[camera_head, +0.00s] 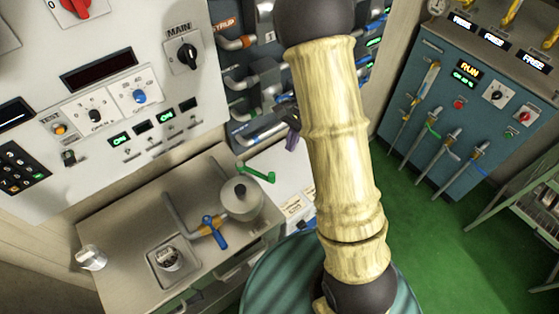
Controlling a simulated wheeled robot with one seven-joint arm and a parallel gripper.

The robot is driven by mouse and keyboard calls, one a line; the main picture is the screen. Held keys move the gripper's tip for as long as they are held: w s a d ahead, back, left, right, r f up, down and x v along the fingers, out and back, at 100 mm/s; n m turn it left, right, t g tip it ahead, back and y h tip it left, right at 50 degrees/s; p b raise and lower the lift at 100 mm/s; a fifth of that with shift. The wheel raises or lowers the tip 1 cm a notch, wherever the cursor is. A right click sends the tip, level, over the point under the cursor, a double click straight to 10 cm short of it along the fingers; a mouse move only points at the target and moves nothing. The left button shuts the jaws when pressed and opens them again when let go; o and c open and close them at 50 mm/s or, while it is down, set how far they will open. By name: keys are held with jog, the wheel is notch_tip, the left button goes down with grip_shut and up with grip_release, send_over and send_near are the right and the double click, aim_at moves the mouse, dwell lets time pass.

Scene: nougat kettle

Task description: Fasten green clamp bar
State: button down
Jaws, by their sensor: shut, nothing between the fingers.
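A green bar (257,173), shaped like a small crank, stands out at the upper right of a round grey metal kettle or lid (241,198) on the steel counter. I cannot tell whether the bar is seated or loose. A blue handle (214,232) with a yellow-orange part sits at the kettle's lower left. My arm crosses the picture right of the kettle, apart from the green bar in the picture. My gripper cannot be made out; a small dark and purple piece (293,138) shows at the arm's left edge, and I cannot tell what it is.
The steel counter (120,222) has a square recess holding a metal cup (168,258); another metal cup (91,258) stands at left. A white control panel (130,90) rises behind. Pipes (240,85) line the wall. A blue cabinet (455,120) stands right, with green floor (455,250) before it.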

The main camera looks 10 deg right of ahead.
jog(key=s+a+f+p, duration=0.2)
jog(key=s+a+f, duration=0.1)
jog(key=a+f, duration=0.1)
jog(key=shift+s, duration=0.35)
jog(key=shift+a, duration=0.2)
